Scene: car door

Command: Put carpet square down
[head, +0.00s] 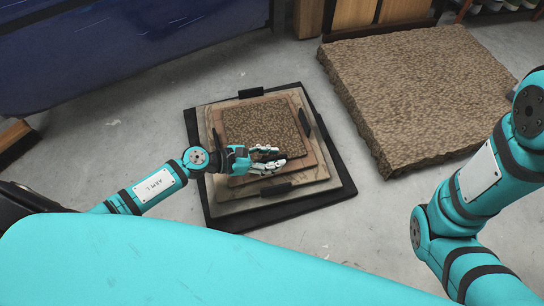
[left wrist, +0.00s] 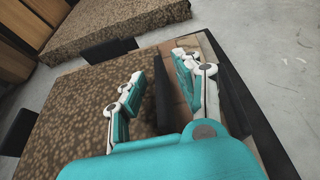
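The carpet square (head: 262,122) is brown and speckled. It lies flat on top of a stepped stack of boards (head: 222,190), among black upright tabs. In the left wrist view the carpet square (left wrist: 75,105) fills the left and middle. My left gripper (head: 270,160) is at the square's near edge in the head view. In the left wrist view my left gripper (left wrist: 158,88) has its fingers spread with a gap between them. One finger is over the carpet, the other beyond its edge, with a black tab (left wrist: 161,92) showing between. My right gripper is out of view.
A large, thick brown slab (head: 415,90) of similar texture lies on the floor at the right. A dark blue panel (head: 120,45) stands at the back left. Grey concrete floor (head: 350,225) is clear around the stack.

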